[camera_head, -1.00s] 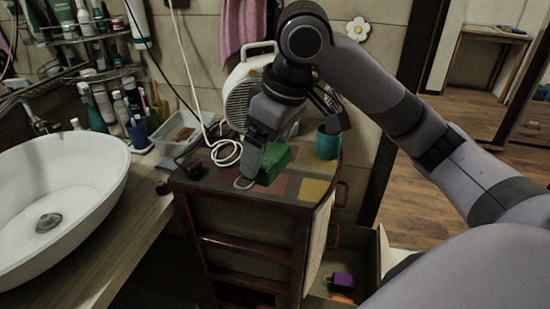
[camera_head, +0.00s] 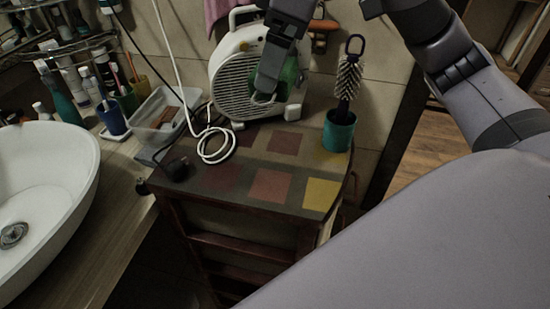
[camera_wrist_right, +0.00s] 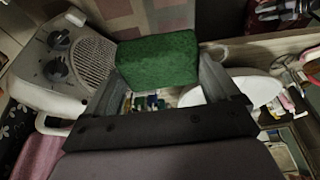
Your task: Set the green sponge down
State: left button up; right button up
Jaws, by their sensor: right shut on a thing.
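My right gripper (camera_head: 268,92) is shut on the green sponge (camera_head: 290,72) and holds it up in front of the white fan heater (camera_head: 229,88), above the back of the cabinet top (camera_head: 245,168). In the head view a finger hides part of the sponge. In the right wrist view the sponge (camera_wrist_right: 158,58) sits between the two fingers of the gripper (camera_wrist_right: 160,72), with the heater (camera_wrist_right: 62,62) to its left. My left gripper is not in view.
A teal cup (camera_head: 339,132) with a brush (camera_head: 348,77) stands at the back right of the cabinet top. A white cable (camera_head: 217,150) lies coiled at its left, near a clear plastic box (camera_head: 158,124). The tiled front and middle are clear. A basin (camera_head: 50,185) is at left.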

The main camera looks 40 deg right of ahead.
notch_tip(320, 180, down, 19)
jog(key=shift+f, duration=0.2)
dwell(0.5)
jog(key=shift+f, duration=0.1)
jog(key=o, duration=0.8)
jog(key=shift+c, duration=0.2)
jog(key=v, duration=1.2)
